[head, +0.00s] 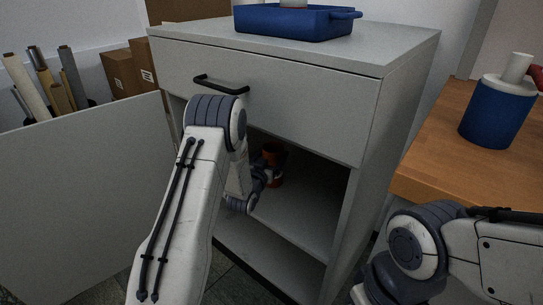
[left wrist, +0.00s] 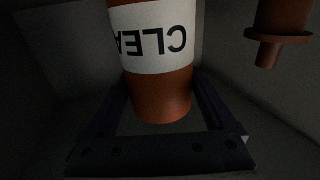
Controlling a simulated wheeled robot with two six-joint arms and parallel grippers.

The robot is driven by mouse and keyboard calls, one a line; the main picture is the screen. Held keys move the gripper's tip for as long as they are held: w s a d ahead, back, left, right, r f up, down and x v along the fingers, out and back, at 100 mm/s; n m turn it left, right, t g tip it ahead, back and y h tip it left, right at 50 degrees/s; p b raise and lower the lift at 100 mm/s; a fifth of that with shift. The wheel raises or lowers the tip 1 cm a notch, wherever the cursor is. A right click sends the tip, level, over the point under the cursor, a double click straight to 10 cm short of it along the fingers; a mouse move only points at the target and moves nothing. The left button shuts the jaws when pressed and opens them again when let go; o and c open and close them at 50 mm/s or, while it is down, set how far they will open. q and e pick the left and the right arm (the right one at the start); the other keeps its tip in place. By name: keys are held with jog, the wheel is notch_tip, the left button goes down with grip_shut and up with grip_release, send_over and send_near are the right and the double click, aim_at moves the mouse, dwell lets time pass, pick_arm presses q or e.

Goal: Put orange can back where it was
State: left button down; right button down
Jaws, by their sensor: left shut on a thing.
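The orange can (head: 273,153) is inside the open lower compartment of the grey cabinet (head: 270,62), in shadow. In the left wrist view the can (left wrist: 160,92) fills the middle, with a white label whose letters appear upside down. My left gripper (head: 262,176) reaches into the compartment and is shut on the can, its dark fingers (left wrist: 160,112) on either side. I cannot tell whether the can touches the shelf (head: 305,215). My right arm shows at the lower right, but its gripper is out of view.
An orange-brown flanged part (left wrist: 280,30) shows beside the can in the left wrist view. The cabinet door (head: 75,150) stands open at the left. A drawer with a black handle (head: 221,84) is above. A blue tray (head: 295,24) is on top; a blue bottle (head: 497,112) stands on the wooden table (head: 440,140).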

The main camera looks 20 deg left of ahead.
pick_arm(q)
grip_release()
jog(key=shift+f, duration=0.1)
jog(key=shift+r, duration=0.2)
jog(key=shift+s, duration=0.35)
jog(key=s+p, duration=0.2)
jog(key=s, duration=0.9)
jog(key=shift+s+a, duration=0.15)
jog(key=shift+a, duration=0.05)
